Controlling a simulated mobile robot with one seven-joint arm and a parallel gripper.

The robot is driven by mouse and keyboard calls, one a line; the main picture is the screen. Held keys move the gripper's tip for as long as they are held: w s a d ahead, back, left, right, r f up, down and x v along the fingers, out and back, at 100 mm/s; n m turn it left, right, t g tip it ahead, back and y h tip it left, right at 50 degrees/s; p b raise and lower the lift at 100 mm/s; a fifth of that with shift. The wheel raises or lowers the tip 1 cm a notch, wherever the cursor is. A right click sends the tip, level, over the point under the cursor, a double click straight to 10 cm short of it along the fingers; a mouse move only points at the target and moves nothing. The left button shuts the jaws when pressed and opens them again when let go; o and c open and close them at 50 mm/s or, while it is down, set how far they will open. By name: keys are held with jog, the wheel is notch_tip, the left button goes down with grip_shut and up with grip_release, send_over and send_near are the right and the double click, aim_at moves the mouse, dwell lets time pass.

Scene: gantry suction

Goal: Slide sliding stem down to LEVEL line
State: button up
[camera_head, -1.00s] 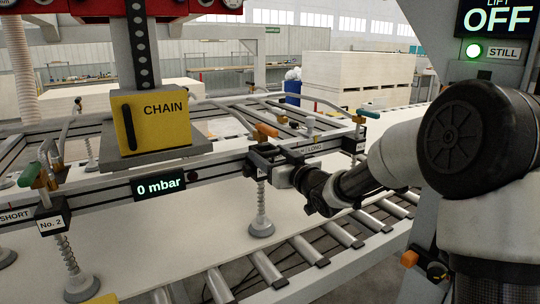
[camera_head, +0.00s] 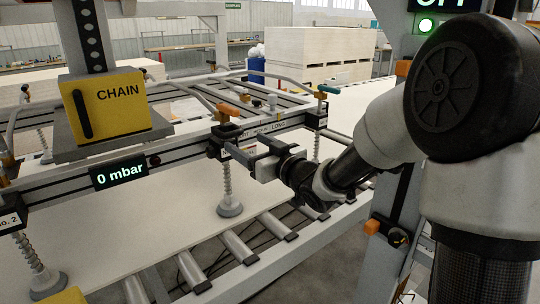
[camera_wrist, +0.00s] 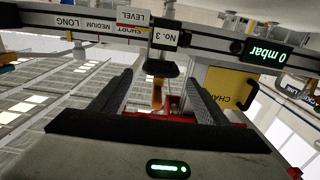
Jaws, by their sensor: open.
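The sliding stem, with its spring and grey suction cup (camera_head: 229,190), hangs below the frame's front bar in the head view. Its black clamp block (camera_head: 223,132) sits on the bar with an orange lever (camera_head: 229,108) on top. My gripper (camera_head: 250,150) is open and empty at the right of the block. In the wrist view, which appears upside down, the No. 3 label (camera_wrist: 165,38) and orange lever (camera_wrist: 157,95) show between my open fingers (camera_wrist: 158,78). A LEVEL label (camera_wrist: 133,17) is on the bar. The stem's height against the line is unclear.
A yellow CHAIN box (camera_head: 108,105) and a 0 mbar display (camera_head: 118,173) are left of the stem. Another clamp (camera_head: 316,115) with a green lever stands to the right. A pale panel (camera_head: 130,235) and rollers (camera_head: 240,246) lie below.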

jog(key=v, duration=0.9)
jog(key=shift+s+d+p, duration=0.25)
jog(key=shift+s+p, duration=0.05)
jog(key=shift+p, duration=0.1)
